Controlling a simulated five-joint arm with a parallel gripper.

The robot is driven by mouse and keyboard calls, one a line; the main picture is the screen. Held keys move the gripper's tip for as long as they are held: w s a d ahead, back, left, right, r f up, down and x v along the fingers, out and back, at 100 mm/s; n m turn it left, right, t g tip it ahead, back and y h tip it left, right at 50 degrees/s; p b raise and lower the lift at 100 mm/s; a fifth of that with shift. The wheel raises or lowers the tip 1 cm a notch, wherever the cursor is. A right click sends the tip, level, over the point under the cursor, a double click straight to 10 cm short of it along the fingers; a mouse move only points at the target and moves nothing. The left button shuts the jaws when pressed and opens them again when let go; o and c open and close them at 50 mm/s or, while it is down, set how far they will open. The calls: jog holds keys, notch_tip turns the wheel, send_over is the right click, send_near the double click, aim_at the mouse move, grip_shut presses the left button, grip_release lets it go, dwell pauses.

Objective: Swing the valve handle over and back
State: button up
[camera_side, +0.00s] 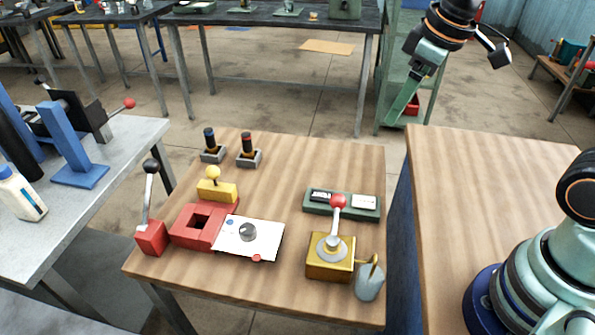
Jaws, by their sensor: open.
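Two upright levers could be the valve handle; I cannot tell which. One is a red-knobbed lever (337,222) on a gold box (330,265) at the right of the wooden table, standing nearly upright. The other is a black-knobbed lever (149,197) on a red block (151,238) at the left edge, also nearly upright. My gripper (411,85) hangs at the upper right, pointing down and left, apart from both levers. It is open and touches nothing on the table. Its fingers are small and hard to separate from the green rack behind.
A red block with a square opening (190,238), a white plate with a dial (268,233), a yellow-knobbed block (222,193), a green panel (318,206) and two dark-knobbed switches (249,160) share the wooden table (310,160). A grey paddle-shaped piece (369,285) stands beside the gold box.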

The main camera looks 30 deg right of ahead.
jog(key=w+a+f+n+g, duration=0.3)
jog(key=w+f+n, duration=0.2)
jog(key=n, duration=0.1)
jog(key=n+g, duration=0.2)
jog(key=n, duration=0.3)
send_near(336, 195)
jog(key=shift+n+h, duration=0.3)
jog(key=f, duration=0.3)
jog(key=s+f, duration=0.1)
jog(key=f, duration=0.6)
jog(key=shift+s, duration=0.3)
jog(key=shift+c, duration=0.3)
grip_shut()
jog(key=shift+w, duration=0.15)
